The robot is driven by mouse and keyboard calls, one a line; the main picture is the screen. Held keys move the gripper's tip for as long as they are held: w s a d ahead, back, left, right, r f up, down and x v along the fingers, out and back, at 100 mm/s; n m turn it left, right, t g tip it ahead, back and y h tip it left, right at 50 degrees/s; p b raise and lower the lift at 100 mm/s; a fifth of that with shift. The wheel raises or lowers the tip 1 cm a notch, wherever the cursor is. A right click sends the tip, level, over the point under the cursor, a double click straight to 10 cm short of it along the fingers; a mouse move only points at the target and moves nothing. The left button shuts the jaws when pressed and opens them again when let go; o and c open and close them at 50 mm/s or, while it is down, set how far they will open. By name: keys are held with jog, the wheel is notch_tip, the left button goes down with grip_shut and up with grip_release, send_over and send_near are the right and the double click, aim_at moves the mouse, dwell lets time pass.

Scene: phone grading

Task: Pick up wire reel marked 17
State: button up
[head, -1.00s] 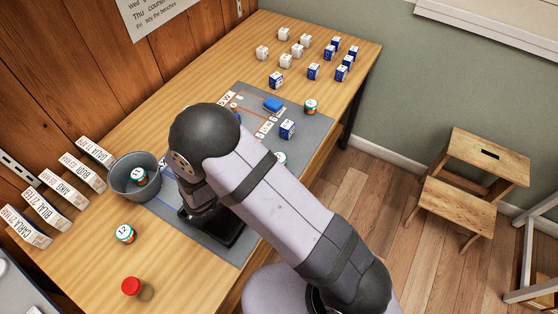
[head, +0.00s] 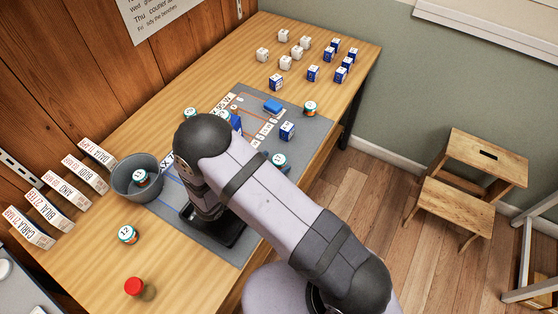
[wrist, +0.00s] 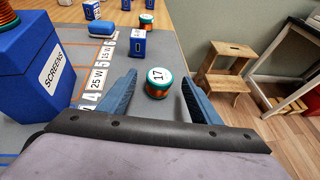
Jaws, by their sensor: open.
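The wire reel marked 17 (wrist: 159,83) stands upright on the grey mat, with a teal rim, a white label on top and copper-coloured wire. My gripper (wrist: 160,102) is open in the wrist view, with one blue finger on each side of the reel's near area. The reel lies between and slightly beyond the fingers, and nothing is held.
A blue box labelled SCREENS (wrist: 45,65) stands left of the gripper. A small blue-and-white box (head: 287,130) and another reel (head: 310,107) are beyond. A grey bucket (head: 136,190) holding a reel, reel 12 (head: 128,235) and a red-capped item (head: 133,287) are at left.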

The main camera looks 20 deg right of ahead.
aim_at(278, 160)
jog(key=shift+p+x, duration=0.45)
jog(key=shift+x, duration=1.3)
jog(key=shift+f, duration=0.1)
jog(key=c, duration=1.1)
jog(key=shift+r+b, duration=0.8)
jog(key=shift+r, duration=4.25)
